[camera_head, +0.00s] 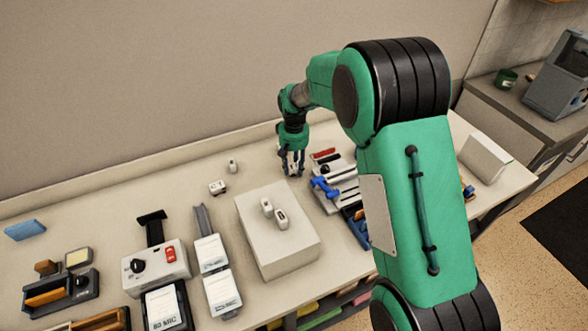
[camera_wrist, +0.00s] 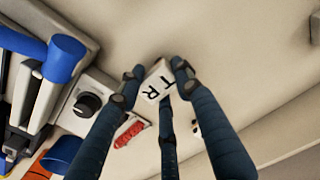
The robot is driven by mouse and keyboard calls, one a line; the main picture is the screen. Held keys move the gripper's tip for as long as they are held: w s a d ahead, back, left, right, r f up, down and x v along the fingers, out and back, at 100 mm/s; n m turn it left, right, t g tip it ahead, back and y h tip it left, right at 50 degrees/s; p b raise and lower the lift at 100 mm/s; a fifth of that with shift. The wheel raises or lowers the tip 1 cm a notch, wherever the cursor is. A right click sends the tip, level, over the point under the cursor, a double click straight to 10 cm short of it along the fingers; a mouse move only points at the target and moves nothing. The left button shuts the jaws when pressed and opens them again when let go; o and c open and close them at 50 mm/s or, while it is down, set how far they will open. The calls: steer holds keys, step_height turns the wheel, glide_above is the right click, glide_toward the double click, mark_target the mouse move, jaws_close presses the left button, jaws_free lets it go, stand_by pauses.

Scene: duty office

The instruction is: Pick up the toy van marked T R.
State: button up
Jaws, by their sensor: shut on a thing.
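The toy van (camera_wrist: 158,82) is a small white block with the dark letters T and R on its upper face, in the middle of the wrist view. My gripper (camera_wrist: 157,72) has its dark fingers around it, with fingertips against its sides, shut on it. In the head view my gripper (camera_head: 292,170) points down at the back of the table, left of the blue and red items. The van is too small and covered there to make out. I cannot tell whether it touches the tabletop.
Other small white vans stand on the table (camera_head: 217,187) and on a white box (camera_head: 288,262). A device with a black knob (camera_wrist: 88,104) and a red switch (camera_wrist: 129,134) lies beside my fingers in the wrist view. A blue dumbbell-like thing (camera_head: 325,190) lies right of my gripper.

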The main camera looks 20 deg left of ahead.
mark_target(294, 166)
step_height(294, 166, up, 9)
steer(key=shift+f+p, duration=0.15)
steer(key=shift+p, duration=0.55)
